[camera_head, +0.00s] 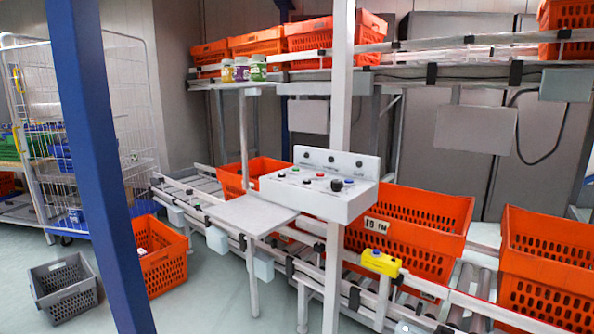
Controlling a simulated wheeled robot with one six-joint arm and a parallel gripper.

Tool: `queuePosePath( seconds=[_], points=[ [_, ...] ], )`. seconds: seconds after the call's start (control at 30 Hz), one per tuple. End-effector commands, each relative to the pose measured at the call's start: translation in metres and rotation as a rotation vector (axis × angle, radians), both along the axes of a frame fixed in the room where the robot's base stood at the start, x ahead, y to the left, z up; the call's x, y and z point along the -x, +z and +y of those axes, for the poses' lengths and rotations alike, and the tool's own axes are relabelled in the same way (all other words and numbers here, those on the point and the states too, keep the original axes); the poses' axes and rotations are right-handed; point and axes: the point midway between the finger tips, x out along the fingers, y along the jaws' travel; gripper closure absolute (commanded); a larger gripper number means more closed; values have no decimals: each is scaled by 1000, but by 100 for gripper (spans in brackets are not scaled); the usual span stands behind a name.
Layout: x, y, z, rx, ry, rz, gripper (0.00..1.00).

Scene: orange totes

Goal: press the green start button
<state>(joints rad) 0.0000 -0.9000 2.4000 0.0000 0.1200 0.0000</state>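A white control box (345,208) stands near the middle of the head view, fixed at a white post. Its sloped top carries several small buttons and a black knob (337,185). A red button (321,175) shows among them. A raised back panel (335,161) on the box has several dark round parts. My gripper is not in view, and nothing touches the box.
A blue post (95,160) stands close at left and a white post (342,80) rises at the box. A grey shelf plate (250,212) lies left of the box. Orange totes (408,220) sit on the roller conveyor behind. A yellow device (381,262) is on the front rail.

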Motion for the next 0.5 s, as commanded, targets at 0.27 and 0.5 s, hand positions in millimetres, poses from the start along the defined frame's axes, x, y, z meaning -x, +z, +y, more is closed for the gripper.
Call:
queuePosePath(
  seconds=[0.27,0.5],
  points=[
    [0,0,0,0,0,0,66],
    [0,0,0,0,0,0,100]
  ],
)
